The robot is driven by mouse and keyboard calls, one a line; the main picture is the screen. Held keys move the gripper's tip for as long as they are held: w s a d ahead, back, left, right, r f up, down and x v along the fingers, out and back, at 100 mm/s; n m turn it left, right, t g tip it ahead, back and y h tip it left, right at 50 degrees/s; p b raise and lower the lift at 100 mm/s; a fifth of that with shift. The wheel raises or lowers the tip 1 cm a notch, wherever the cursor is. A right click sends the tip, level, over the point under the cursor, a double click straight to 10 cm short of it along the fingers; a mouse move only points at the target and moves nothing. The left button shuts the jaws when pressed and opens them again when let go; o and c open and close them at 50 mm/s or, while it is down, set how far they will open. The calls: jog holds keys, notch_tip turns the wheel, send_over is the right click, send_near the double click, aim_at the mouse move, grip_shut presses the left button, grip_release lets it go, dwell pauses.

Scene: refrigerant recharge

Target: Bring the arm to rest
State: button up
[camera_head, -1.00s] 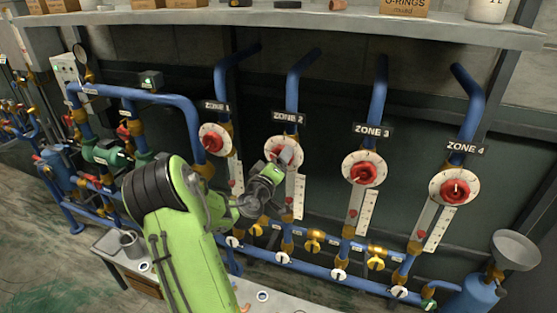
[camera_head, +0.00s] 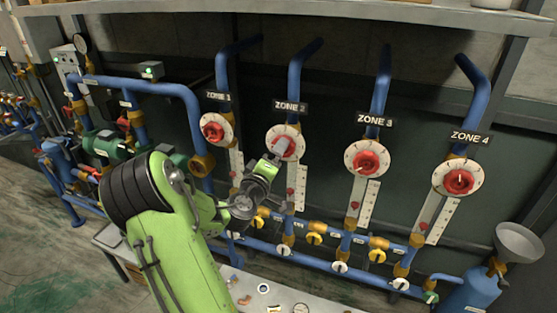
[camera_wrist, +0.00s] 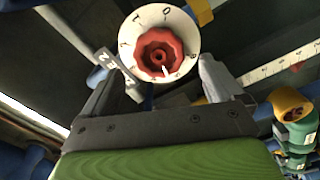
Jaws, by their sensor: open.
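My gripper (camera_head: 276,158) is at the Zone 2 valve, held in front of its round white dial (camera_head: 271,134) and partly covering the dial in the head view. In the wrist view, my gripper (camera_wrist: 156,62) is open, its two fingers apart. The red knob (camera_wrist: 160,50) shows beyond and between them, with the white dial (camera_wrist: 131,29) around it. Nothing is held. I cannot tell from the wrist view whether a finger touches the knob. My green arm reaches up from the bottom of the head view.
Zone 1 (camera_head: 212,130), Zone 3 (camera_head: 367,161) and Zone 4 (camera_head: 459,181) dials flank it on blue pipes. Yellow valves (camera_head: 314,239) sit below. A shelf (camera_head: 300,9) runs above; a bench (camera_head: 225,291) with small parts lies below. A funnel (camera_head: 517,241) stands at right.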

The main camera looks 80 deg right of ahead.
jog(key=a+b, duration=0.1)
jog(key=a, duration=0.2)
jog(key=shift+w+a+b, duration=0.1)
jog(key=shift+a+b, duration=0.05)
jog(key=shift+b, duration=0.15)
dwell(0.3)
